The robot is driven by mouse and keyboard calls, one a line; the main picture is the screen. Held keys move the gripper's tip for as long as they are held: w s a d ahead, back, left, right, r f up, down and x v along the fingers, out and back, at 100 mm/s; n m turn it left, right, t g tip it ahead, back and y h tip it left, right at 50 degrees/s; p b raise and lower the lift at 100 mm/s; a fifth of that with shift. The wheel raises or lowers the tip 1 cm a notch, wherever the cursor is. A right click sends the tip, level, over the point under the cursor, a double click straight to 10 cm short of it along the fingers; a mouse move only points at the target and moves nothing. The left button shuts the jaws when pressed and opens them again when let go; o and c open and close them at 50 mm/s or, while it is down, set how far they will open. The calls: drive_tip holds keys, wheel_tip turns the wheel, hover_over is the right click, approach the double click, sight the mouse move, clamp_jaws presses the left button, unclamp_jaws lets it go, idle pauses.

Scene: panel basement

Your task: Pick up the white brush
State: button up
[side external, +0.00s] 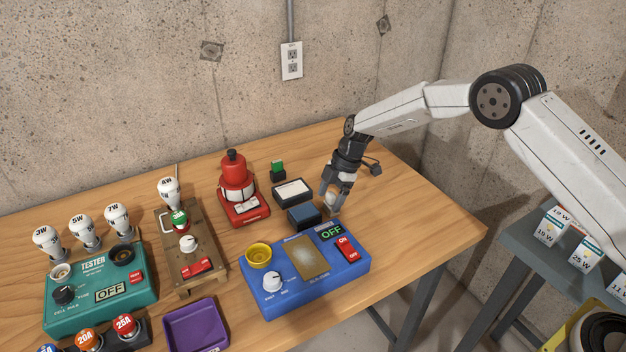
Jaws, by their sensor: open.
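My gripper (333,202) is open and points down, low over the wooden table behind the blue device. A small pale thing (331,209) shows at its fingertips. It may be the white brush, but it is too small and too covered by the fingers to be sure. I cannot tell whether the fingers touch it. No other thing in view is clearly a white brush.
A dark blue block (303,217) stands just left of my gripper, with a black white-topped box (292,191) behind it. The blue device (333,272) is in front. A red device (238,190) stands further left. The table's right side (420,215) is clear.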

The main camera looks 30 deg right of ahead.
idle(0.3)
clamp_jaws()
drive_tip(key=shift+r, duration=0.15)
idle(0.3)
drive_tip(key=shift+r, duration=0.6)
drive_tip(key=s+d+r, duration=0.2)
drive_tip(key=s+r, duration=0.9)
drive_tip(key=s, duration=0.2)
drive_tip(key=shift+s+r, duration=0.25)
drive_tip(key=shift+s, duration=0.15)
